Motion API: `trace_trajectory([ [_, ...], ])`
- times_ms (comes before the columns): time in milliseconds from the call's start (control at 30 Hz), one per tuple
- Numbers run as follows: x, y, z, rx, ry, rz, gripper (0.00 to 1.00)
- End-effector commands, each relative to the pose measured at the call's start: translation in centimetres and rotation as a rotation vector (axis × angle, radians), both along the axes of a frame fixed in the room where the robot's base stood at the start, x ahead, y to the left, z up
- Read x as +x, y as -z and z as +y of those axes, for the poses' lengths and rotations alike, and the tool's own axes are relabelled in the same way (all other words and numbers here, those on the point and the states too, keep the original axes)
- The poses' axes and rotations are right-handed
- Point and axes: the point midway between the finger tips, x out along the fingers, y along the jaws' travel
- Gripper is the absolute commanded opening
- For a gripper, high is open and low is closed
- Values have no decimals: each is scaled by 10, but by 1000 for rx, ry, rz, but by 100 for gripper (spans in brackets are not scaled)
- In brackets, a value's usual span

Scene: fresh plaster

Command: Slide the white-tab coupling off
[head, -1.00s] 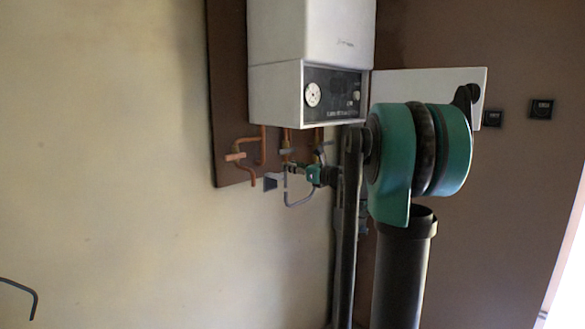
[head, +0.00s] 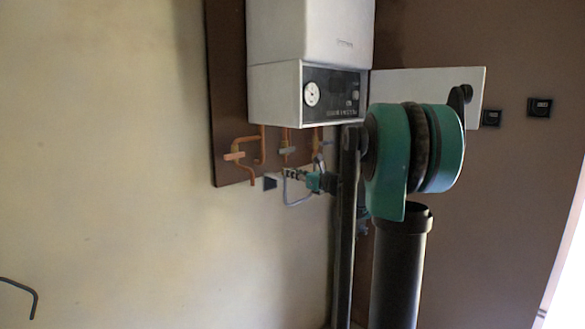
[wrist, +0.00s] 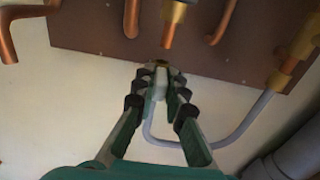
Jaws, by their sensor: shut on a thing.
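My gripper (wrist: 157,90) points up towards the pipework in the wrist view, its dark-padded fingers closed on a small pale coupling (wrist: 159,84). A yellowish brass-coloured end shows at the coupling's top. Above it hangs a copper pipe stub (wrist: 168,38) with a brass fitting; a small gap seems to lie between them, though the fingers crowd this spot. A grey hose (wrist: 215,143) curves from below the coupling to a brass-jointed pipe at the right. In the head view my gripper (head: 290,173) is small beneath the boiler; the coupling cannot be made out there.
A white boiler (head: 308,90) hangs on a brown board (head: 228,120). Other copper pipes (head: 240,156) come down left of my gripper. A thick grey pipe (wrist: 292,152) runs at the lower right of the wrist view.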

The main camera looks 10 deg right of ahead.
Motion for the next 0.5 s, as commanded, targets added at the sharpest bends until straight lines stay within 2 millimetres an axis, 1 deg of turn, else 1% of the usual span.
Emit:
trace_trajectory([
  [33,2,6,1,0,0,0,0],
  [133,2,14,1,0,0,0,0],
  [433,2,17,2,-2,-1,1,0],
  [467,2,18,2,-3,-1,0,13],
  [500,2,18,2,-3,-1,0,18],
])
